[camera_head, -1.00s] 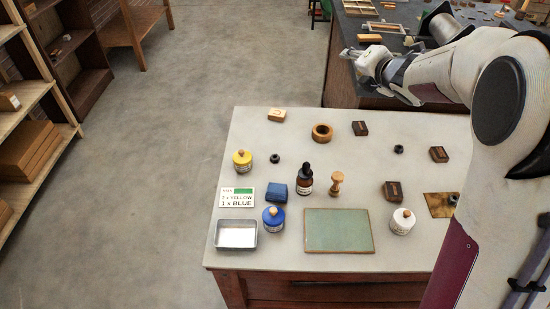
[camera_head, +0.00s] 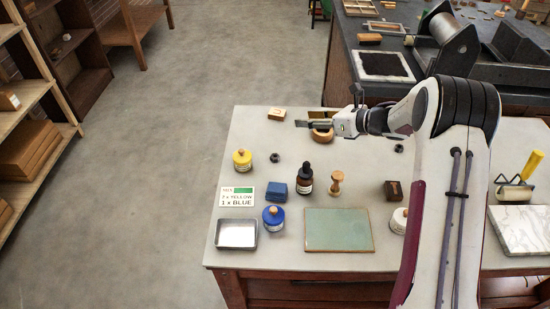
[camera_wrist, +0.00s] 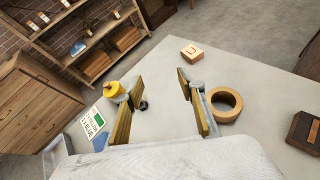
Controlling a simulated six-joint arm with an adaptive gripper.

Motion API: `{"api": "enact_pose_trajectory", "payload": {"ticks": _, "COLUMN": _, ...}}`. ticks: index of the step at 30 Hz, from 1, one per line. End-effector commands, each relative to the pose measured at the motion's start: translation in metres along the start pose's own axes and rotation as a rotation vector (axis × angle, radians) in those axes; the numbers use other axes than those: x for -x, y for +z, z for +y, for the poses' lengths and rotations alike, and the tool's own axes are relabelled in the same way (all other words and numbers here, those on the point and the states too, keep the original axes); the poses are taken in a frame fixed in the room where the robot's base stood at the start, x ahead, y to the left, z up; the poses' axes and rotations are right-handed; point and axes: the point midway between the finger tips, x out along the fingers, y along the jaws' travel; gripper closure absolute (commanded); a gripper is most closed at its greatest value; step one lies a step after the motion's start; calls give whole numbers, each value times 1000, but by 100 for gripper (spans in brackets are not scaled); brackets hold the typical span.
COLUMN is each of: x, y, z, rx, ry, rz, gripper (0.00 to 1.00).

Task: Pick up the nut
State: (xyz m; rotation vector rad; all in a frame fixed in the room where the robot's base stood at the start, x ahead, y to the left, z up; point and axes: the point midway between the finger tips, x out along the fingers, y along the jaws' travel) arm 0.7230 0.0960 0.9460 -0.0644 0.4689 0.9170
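A small dark nut (camera_head: 274,158) lies on the light table in the head view, right of the yellow jar. It also shows in the wrist view (camera_wrist: 143,105), beside the left finger. A second small dark ring-shaped piece (camera_head: 398,148) lies farther right, close to my arm. My gripper (camera_head: 311,119) is above the back of the table, to the right of and behind the first nut. In the wrist view, my gripper (camera_wrist: 160,80) has its two fingers spread, with nothing held between them.
A wooden ring (camera_head: 321,137) lies below my gripper, partly covered. A wooden block (camera_head: 277,114) is at the back edge. The yellow jar (camera_head: 242,161), blue block (camera_head: 277,192), dropper bottle (camera_head: 305,180) and wooden stamp (camera_head: 336,183) stand around the nut. Bare table lies between nut and ring.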

Motion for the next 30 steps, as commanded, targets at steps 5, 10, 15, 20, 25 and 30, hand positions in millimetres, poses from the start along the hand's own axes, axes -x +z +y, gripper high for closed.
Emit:
{"api": "enact_pose_trajectory", "payload": {"ticks": 5, "x": -14, "y": -43, "z": 17, "rx": 131, "ry": 140, "rz": 10, "gripper": 61}}
{"api": "enact_pose_trajectory", "payload": {"ticks": 10, "x": -20, "y": -75, "z": 34, "rx": 231, "ry": 252, "rz": 3, "gripper": 61}}
{"api": "enact_pose_trajectory", "payload": {"ticks": 15, "x": -22, "y": -93, "z": 44, "rx": 284, "ry": 315, "rz": -6, "gripper": 61}}
{"api": "enact_pose_trajectory", "payload": {"ticks": 20, "x": -22, "y": -98, "z": 48, "rx": 303, "ry": 336, "rz": -11, "gripper": 61}}
{"api": "enact_pose_trajectory", "payload": {"ticks": 25, "x": -22, "y": -98, "z": 48, "rx": 304, "ry": 337, "rz": -11, "gripper": 61}}
{"api": "enact_pose_trajectory", "payload": {"ticks": 30, "x": -22, "y": -98, "z": 48, "rx": 303, "ry": 337, "rz": -11, "gripper": 61}}
